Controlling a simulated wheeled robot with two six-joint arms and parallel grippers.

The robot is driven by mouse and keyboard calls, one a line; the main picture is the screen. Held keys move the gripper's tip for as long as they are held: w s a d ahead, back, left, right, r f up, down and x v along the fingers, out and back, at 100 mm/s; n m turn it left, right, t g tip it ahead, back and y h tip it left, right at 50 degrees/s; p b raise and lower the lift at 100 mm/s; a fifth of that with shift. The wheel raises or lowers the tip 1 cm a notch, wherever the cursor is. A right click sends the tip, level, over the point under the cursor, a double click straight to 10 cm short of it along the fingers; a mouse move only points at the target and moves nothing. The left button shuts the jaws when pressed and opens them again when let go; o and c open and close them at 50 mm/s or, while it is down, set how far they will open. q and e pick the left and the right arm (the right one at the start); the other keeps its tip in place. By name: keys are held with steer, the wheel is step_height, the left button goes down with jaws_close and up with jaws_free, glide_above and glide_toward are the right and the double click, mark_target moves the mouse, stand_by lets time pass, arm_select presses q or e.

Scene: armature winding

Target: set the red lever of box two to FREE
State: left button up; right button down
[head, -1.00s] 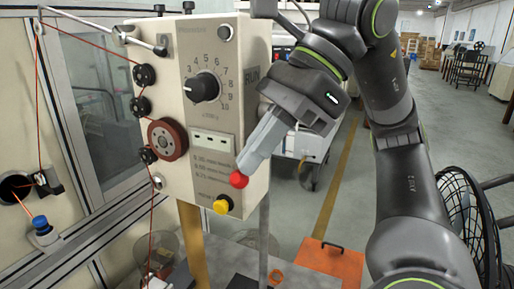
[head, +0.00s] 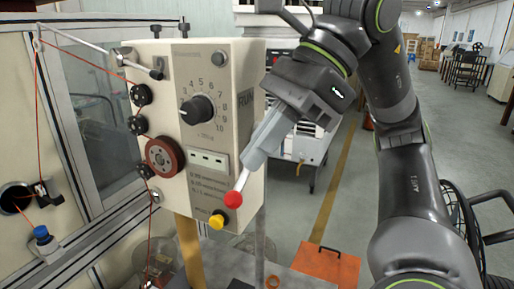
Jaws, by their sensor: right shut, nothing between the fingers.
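The cream control box (head: 178,80) stands at left centre with a dial on its front and the word RUN on its right side. The red lever (head: 235,198) ends in a red ball near the box's lower right corner. It slants down, ball at the bottom, and a short piece of its rod shows above the ball. My right gripper (head: 250,162) comes in from the upper right. Its fingers are shut and empty, with their tips just above the ball, over the box's right side. They hide the lever's upper part and pivot. I cannot read a FREE mark. My left gripper is out of view.
A yellow button (head: 217,221) sits just below the red ball. A black dial (head: 196,110) and a reddish-brown wheel (head: 165,157) with thin red wire are on the box. An orange case (head: 325,265) lies below right.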

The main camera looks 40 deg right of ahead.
steer(key=s+a+r+v, duration=0.1)
steer(key=a+v, duration=0.1)
steer(key=v, duration=0.9)
steer(key=shift+s+d+p, duration=0.2)
steer(key=shift+s+p, duration=0.15)
steer(key=shift+p, duration=0.1)
